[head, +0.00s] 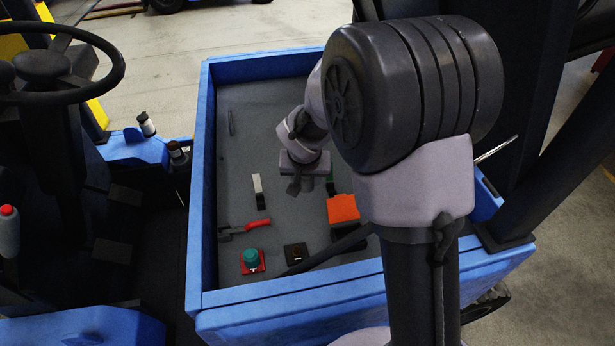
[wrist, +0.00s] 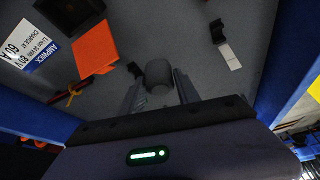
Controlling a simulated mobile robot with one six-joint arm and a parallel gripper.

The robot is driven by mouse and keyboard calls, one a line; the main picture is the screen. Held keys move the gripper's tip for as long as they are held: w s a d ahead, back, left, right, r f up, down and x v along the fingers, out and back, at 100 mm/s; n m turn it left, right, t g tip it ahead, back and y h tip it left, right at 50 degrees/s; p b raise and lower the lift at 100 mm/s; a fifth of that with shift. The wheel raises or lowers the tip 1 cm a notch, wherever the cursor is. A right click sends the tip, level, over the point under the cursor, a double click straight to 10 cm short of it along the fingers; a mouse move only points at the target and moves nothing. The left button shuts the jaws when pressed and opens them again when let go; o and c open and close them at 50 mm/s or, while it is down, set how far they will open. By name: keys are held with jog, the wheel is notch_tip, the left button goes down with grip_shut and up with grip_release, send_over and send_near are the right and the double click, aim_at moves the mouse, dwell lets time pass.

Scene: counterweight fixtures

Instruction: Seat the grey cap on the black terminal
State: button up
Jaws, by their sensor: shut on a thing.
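My gripper (wrist: 158,85) is shut on the grey cap (wrist: 158,76), a rounded dark grey piece between the two fingers in the wrist view. In the head view my gripper (head: 302,178) is over the grey tray floor, and the cap cannot be made out there. A square black piece with a small reddish-brown centre (head: 296,253), which looks like the black terminal, sits on the tray floor near the front edge. My gripper is well behind it and apart from it. I cannot make out this piece in the wrist view.
The blue-walled tray (head: 208,180) holds an orange block (head: 343,208), a white-and-black strip (head: 258,190), red-handled pliers (head: 245,228) and a teal knob on a red base (head: 251,259) left of the black piece. A labelled item (wrist: 30,45) shows in the wrist view. The tray's back left floor is mostly clear.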

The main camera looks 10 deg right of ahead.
jog(key=s+a+b, duration=0.2)
jog(key=s+b, duration=0.2)
jog(key=s, duration=0.3)
jog(key=s+a+b, duration=0.3)
jog(key=s+b, duration=0.1)
jog(key=s, duration=0.3)
jog(key=shift+a, duration=0.25)
jog(key=shift+f, duration=0.1)
notch_tip(320, 180, down, 4)
jog(key=b, duration=0.5)
jog(key=shift+f, duration=0.95)
jog(key=shift+w+p, duration=0.3)
jog(key=shift+w, duration=0.35)
